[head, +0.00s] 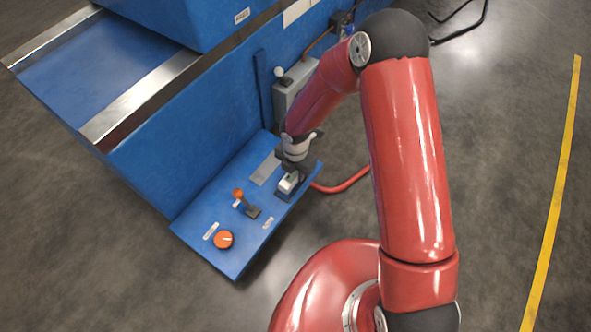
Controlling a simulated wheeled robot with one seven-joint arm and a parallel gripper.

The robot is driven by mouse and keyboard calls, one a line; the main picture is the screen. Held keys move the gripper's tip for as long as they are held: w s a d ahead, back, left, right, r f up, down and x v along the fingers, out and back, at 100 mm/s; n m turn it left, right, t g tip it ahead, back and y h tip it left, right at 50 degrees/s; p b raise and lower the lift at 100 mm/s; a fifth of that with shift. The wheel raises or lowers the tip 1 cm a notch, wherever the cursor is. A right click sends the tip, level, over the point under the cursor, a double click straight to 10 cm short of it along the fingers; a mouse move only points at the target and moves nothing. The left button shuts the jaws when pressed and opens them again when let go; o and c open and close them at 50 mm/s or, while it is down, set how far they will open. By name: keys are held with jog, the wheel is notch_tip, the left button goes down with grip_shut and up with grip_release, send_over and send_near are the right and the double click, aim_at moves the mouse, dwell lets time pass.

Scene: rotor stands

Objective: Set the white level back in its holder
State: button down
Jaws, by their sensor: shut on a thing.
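The white level (288,183) shows as a small pale block at the right end of the blue sloped panel (196,225). My gripper (291,172) is over it from above and is shut on it. A dark holder (280,193) shows just below and around the white level. I cannot tell whether the level rests in the holder or is a little above it. My fingertips are small here and partly hidden by the wrist.
An orange-knobbed lever (239,194) and an orange dial (223,239) stand on the panel to the left. A grey box with a white-knobbed lever (280,73) is on the blue machine (185,140) behind. A red hose (343,185) lies on the floor to the right.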

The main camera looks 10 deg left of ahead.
jog(key=shift+f, duration=0.1)
jog(key=shift+f+b, duration=0.45)
jog(key=shift+f, duration=0.05)
jog(key=shift+f, duration=0.45)
dwell(1.0)
jog(key=c, duration=1)
grip_release()
jog(key=shift+o, duration=0.2)
jog(key=shift+r, duration=0.1)
notch_tip(320, 180, up, 13)
jog(key=p, duration=1)
